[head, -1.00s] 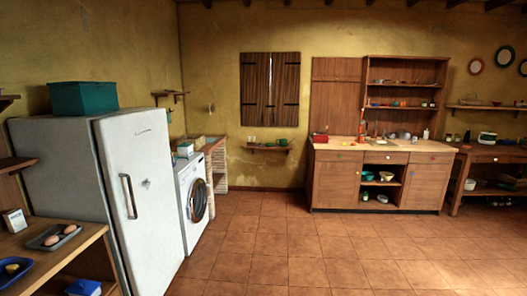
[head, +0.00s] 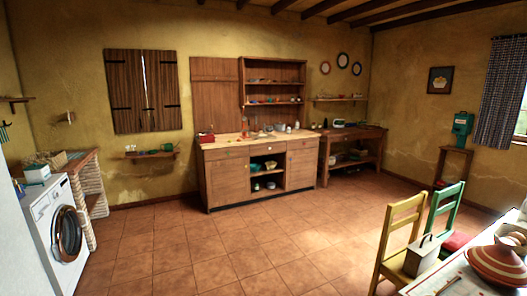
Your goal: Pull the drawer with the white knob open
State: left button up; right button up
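The wooden cabinet (head: 228,184) stands against the back wall, with a row of drawers under its worktop. The middle drawer (head: 262,150) sits above an open shelf bay and looks closed. The knobs are too small here to tell their colours surely; a pale knob seems to be on the middle drawer. Neither of my grippers is in view, and the cabinet is well across the room.
Open tiled floor (head: 215,240) lies between me and the cabinet. A washing machine (head: 58,222) is at the left. A yellow chair (head: 398,235), a green chair (head: 445,205) and a table with a striped tagine (head: 497,262) are at the right.

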aim_at(255, 149)
jog(key=i, duration=4.6)
jog(key=i+u, duration=0.15)
jog(key=i, duration=0.4)
jog(key=i+u, duration=0.2)
jog(key=i, duration=0.4)
jog(key=i+l+u, duration=0.15)
jog(key=i, duration=0.4)
jog(key=i+l+u, duration=0.15)
jog(key=i, duration=0.4)
jog(key=l, duration=0.1)
